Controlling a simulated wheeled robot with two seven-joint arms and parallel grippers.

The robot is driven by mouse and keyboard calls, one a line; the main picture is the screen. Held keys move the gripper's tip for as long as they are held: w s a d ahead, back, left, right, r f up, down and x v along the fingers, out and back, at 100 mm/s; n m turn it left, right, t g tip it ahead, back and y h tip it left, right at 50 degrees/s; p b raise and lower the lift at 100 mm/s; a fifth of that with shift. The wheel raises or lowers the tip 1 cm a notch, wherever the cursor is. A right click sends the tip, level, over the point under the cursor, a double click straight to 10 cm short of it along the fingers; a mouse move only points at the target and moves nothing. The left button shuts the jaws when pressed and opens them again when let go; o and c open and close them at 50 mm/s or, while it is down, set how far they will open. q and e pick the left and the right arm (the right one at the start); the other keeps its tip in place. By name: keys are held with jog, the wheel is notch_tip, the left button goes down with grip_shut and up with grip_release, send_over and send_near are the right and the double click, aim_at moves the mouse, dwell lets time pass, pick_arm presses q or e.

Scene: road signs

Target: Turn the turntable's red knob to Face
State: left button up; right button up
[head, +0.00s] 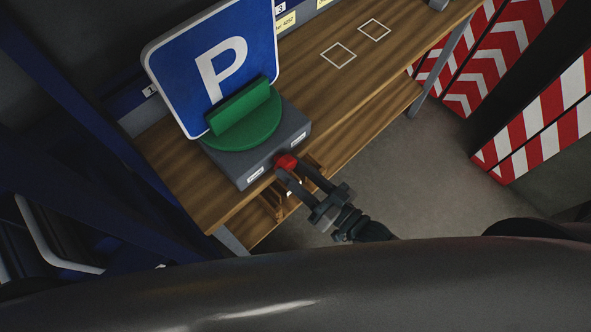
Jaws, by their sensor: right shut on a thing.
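The turntable has a grey box base (236,172) with a round green plate (262,134) on top. A green holder (240,108) on the plate carries a blue sign with a white P (180,75). The red knob (287,161) is on the front face of the base, between two small white labels (256,175) too small to read. My right gripper (289,167) reaches up to the front face and is shut on the red knob, its fingers on either side. My left gripper is not in view.
The turntable stands on a wooden bench (185,180) with a lower shelf (375,125). White square outlines (338,55) mark clear bench top to the right. Red-and-white striped boards (540,115) stand at the right. Blue uprights (80,110) are at the left.

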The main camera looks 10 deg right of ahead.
jog(key=o, duration=1.1)
jog(key=shift+c, duration=0.2)
jog(key=shift+s+d+f, duration=0.15)
jog(key=shift+s+d, duration=0.15)
jog(key=shift+s, duration=0.05)
jog(key=b+v, duration=0.5)
jog(key=v, duration=1.1)
jog(key=shift+b, duration=0.3)
jog(key=shift+s+d, duration=0.1)
jog(key=shift+s, duration=0.05)
